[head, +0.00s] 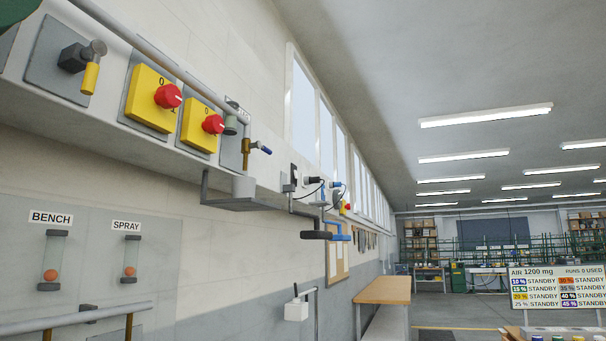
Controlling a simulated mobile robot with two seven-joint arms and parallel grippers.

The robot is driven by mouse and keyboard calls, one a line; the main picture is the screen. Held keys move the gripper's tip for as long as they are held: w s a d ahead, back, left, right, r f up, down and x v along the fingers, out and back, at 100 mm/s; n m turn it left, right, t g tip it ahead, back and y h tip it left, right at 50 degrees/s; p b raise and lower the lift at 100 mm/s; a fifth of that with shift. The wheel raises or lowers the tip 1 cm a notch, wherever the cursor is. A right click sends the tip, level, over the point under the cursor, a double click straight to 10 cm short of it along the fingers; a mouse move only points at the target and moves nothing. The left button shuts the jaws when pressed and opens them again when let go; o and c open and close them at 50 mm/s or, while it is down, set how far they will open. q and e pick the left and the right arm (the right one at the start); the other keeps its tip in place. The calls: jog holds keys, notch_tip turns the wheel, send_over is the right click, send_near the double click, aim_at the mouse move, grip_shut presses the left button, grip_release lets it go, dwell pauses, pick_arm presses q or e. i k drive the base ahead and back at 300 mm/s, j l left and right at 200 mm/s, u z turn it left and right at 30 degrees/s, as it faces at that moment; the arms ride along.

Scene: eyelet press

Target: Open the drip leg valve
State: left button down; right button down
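A small valve with a blue lever handle (263,149) sits on a short brass-coloured vertical pipe (245,150) at the wall, left of the picture's middle. I take this to be the drip leg valve. The lever points out to the right and slightly down. Below the pipe a light grey cup (244,187) stands on a grey bracket shelf (235,204). Another valve with a yellow handle (91,77) is on a grey plate at upper left, its handle hanging down. Neither of my grippers is in view.
Two red knobs on yellow boxes (149,99) (199,127) sit between the valves. Sight tubes marked BENCH (54,257) and SPRAY (130,257) are below. Dark and blue bars (319,235) jut from the wall further along. A wooden-topped bench (383,290) stands beyond.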

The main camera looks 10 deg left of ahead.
aim_at(258, 145)
jog(key=i+z, duration=0.25)
jog(key=i, duration=0.55)
jog(key=i+j+z, duration=0.2)
jog(key=i, duration=0.55)
